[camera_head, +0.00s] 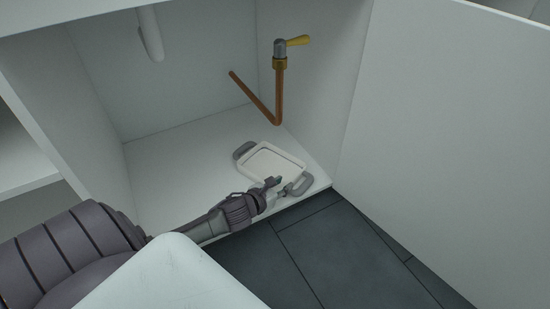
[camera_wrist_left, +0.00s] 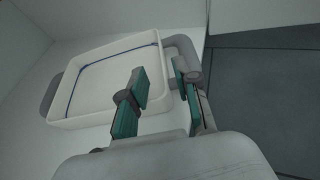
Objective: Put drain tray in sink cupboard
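The drain tray (camera_head: 270,162) is a shallow white tray with rounded grey handles at two opposite ends. It lies flat on the floor of the open sink cupboard (camera_head: 165,155), close to the front edge. My left gripper (camera_head: 275,187) is at the tray's near end, by the near handle (camera_head: 299,187). In the left wrist view, the tray (camera_wrist_left: 105,45) shows its inside, and the fingers of my left gripper (camera_wrist_left: 160,98) are apart with a clear gap. One finger is over the tray's near side, the other beside the handle. Contact cannot be told. My right gripper is out of view.
A white pipe (camera_head: 151,35) hangs at the back. The open door (camera_head: 440,140) bounds the right side. The left cupboard floor is clear.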

